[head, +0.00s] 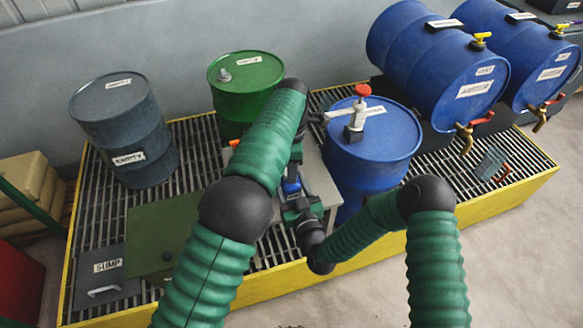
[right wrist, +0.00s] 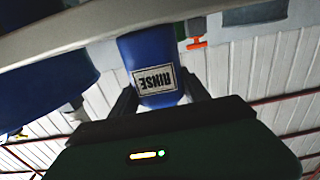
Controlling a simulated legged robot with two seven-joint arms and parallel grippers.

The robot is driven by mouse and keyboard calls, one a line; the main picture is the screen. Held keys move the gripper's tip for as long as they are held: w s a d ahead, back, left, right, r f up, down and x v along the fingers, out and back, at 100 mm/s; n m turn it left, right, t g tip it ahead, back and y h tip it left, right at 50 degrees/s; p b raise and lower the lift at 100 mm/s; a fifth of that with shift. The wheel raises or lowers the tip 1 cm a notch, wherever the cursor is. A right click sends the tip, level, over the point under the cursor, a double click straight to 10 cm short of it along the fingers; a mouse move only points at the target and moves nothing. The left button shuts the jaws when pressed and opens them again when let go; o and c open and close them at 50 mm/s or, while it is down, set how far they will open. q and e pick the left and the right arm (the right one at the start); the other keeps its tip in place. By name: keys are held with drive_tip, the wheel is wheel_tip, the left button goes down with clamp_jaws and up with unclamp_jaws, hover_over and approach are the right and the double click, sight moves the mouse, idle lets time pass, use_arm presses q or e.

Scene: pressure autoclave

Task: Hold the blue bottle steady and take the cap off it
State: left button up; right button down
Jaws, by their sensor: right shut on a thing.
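The blue bottle (head: 291,188) stands low between my two arms, mostly covered by them in the head view. In the right wrist view the bottle (right wrist: 142,48) appears upside down with a white RINSE label, between the two dark fingers of my right gripper (right wrist: 160,92). My right gripper is shut on the bottle's body, reaching in from the lower right in the head view (head: 292,195). My left gripper (head: 294,168) points down just above the bottle, largely hidden by its own arm. Its fingers and the bottle's cap cannot be made out.
A grey bench top (head: 322,185) lies around the bottle. A green drum (head: 245,88) stands behind, a blue drum (head: 372,150) with a red-handled valve (head: 363,90) close on the right. A grey drum (head: 122,130) and green box (head: 160,235) stand left on the yellow-edged grating (head: 203,150).

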use_arm(q)
drive_tip(key=o, duration=0.4)
drive_tip(key=shift+c, duration=0.2)
